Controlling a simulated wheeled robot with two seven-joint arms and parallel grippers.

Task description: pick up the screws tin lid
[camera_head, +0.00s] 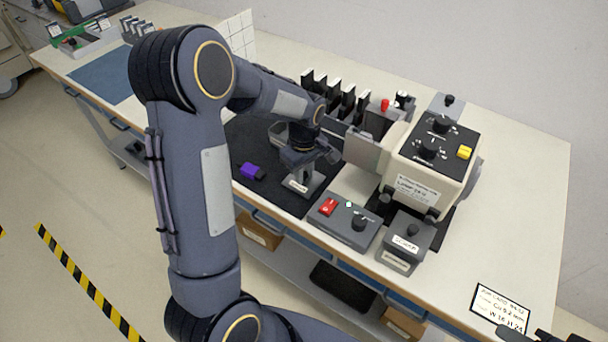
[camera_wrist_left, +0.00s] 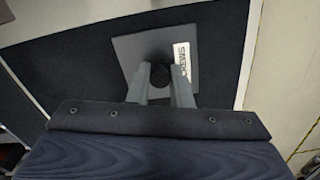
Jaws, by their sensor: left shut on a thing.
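The screws tin lid is a flat grey square plate with a dark knob and a white label; it shows in the head view (camera_head: 312,187) and in the left wrist view (camera_wrist_left: 130,55). The label reads SCREWS in the wrist view. My left gripper (camera_head: 303,170) is directly above the lid, its fingers (camera_wrist_left: 160,85) shut on the knob. The lid is over the dark mat; I cannot tell whether it touches it. A dark part at the bottom right edge of the head view may be my right gripper (camera_head: 545,335); its fingers are not clear.
A purple object (camera_head: 252,171) lies on the dark mat left of the lid. A grey control box (camera_head: 345,222) with a red switch is to its right, then a labelled grey box (camera_head: 408,240) with a knob. A cream machine (camera_head: 430,165) and a row of dark holders (camera_head: 335,95) stand behind.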

